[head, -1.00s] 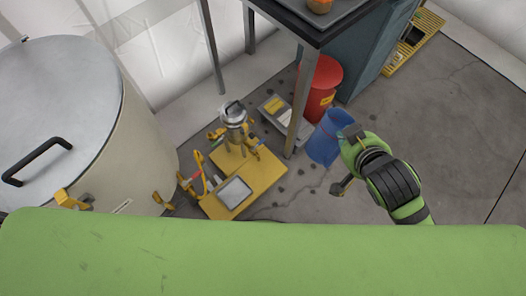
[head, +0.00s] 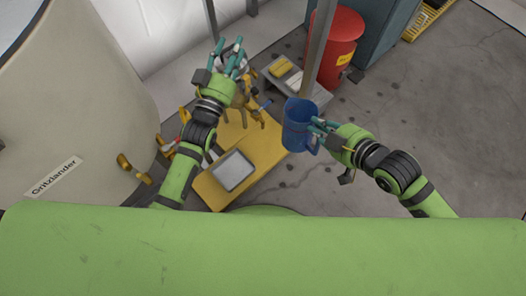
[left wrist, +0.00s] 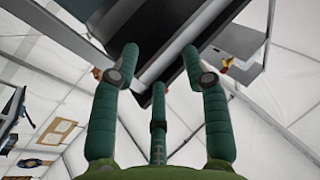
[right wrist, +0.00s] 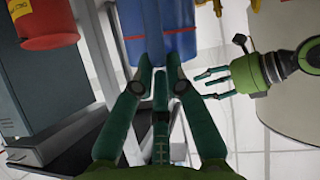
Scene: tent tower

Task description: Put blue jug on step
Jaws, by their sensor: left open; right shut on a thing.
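The blue jug (head: 297,125) is upright in the head view, near the right edge of a yellow platform; I cannot tell its height above the floor. My right gripper (head: 318,134) is shut on its handle side, and the jug (right wrist: 160,28) fills the top middle of the right wrist view. My left gripper (head: 232,58) is open and empty, its fingers spread in the left wrist view (left wrist: 158,75). I cannot tell which thing is the step: the low yellow platform (head: 212,188) or the low grey slab (head: 312,96) behind the jug.
A grey tray (head: 235,170) lies on the yellow platform. A metal pot (head: 236,66) is partly hidden by my left gripper. A large beige tank (head: 80,100) fills the left. Floor at right is clear.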

